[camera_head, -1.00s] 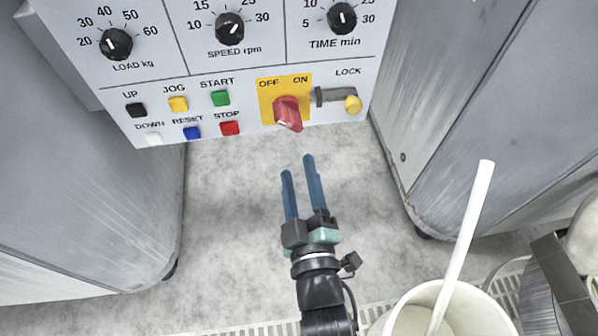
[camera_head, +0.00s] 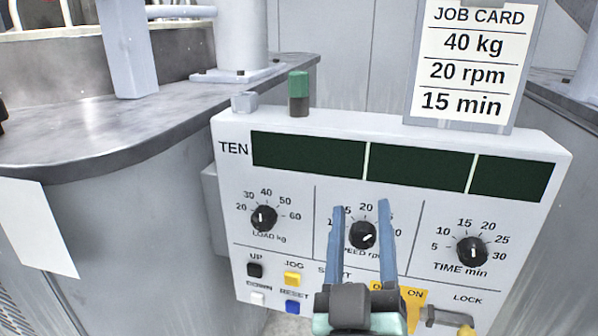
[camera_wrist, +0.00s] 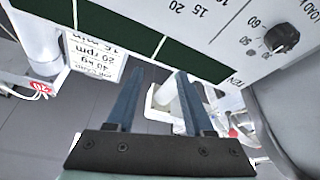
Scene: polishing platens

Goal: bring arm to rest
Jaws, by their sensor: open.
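My gripper (camera_head: 361,205) is open and empty, its two blue fingers pointing up in front of the control panel (camera_head: 235,190). In the head view it overlaps the SPEED knob (camera_head: 362,236) and hides parts of the START and OFF/ON area. I cannot tell how far it stands from the panel face. In the wrist view my gripper (camera_wrist: 160,70) shows nothing between its fingers; the panel (camera_wrist: 215,35) and its LOAD knob (camera_wrist: 281,39) appear upside down.
The job card (camera_head: 470,60) above the panel reads 40 kg, 20 rpm, 15 min. A green-topped post (camera_head: 298,92) stands on the panel's top. A grey machine body with a rounded rim (camera_head: 150,130) is at left. The TIME knob (camera_head: 472,250) and yellow-tipped LOCK (camera_head: 465,330) are at right.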

